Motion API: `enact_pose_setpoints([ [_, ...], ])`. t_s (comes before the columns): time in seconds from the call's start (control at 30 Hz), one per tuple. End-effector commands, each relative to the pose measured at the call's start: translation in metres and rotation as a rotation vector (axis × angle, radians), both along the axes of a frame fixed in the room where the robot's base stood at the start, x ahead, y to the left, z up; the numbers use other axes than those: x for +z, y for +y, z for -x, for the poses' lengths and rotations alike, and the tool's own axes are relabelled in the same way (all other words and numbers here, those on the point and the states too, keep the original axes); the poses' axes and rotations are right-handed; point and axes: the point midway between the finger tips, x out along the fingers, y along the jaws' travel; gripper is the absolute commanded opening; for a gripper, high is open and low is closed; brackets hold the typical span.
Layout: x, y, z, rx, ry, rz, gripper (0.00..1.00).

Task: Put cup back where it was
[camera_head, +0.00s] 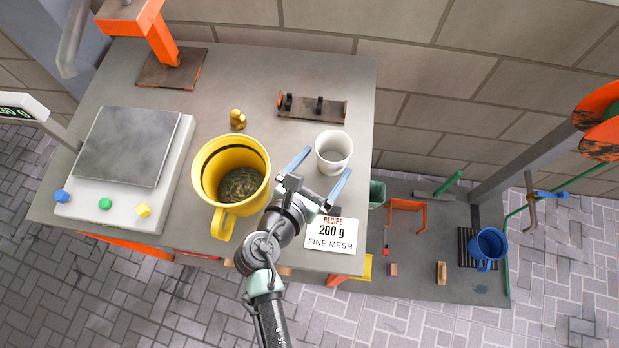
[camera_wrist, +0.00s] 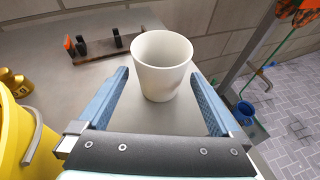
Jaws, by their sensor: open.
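A white cup (camera_head: 333,152) stands upright on the grey table (camera_head: 250,75), near its right edge. My gripper (camera_head: 328,172) is open, with its blue fingers pointing at the cup. In the wrist view the cup (camera_wrist: 162,65) sits just ahead of and partly between the fingertips (camera_wrist: 162,82), with gaps on both sides. The cup looks empty, but its bottom is hard to see. A second cup, blue with a handle (camera_head: 488,245), stands on a dark grate on the lower surface at the right.
A yellow mug (camera_head: 231,180) with dark contents stands left of my gripper. A scale (camera_head: 122,150) is at the left. A recipe card reading 200 g fine mesh (camera_head: 331,234) lies below the white cup. A brass weight (camera_head: 238,119) and a small rack (camera_head: 312,107) stand behind.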

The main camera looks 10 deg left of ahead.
Motion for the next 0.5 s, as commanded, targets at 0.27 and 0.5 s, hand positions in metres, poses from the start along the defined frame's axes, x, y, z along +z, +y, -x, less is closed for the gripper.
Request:
enact_pose_setpoints([
  [0.27, 0.02, 0.019, 0.047, 0.001, 0.001, -0.001, 1.0],
  [0.5, 0.027, 0.025, 0.061, 0.0, 0.0, -0.001, 1.0],
])
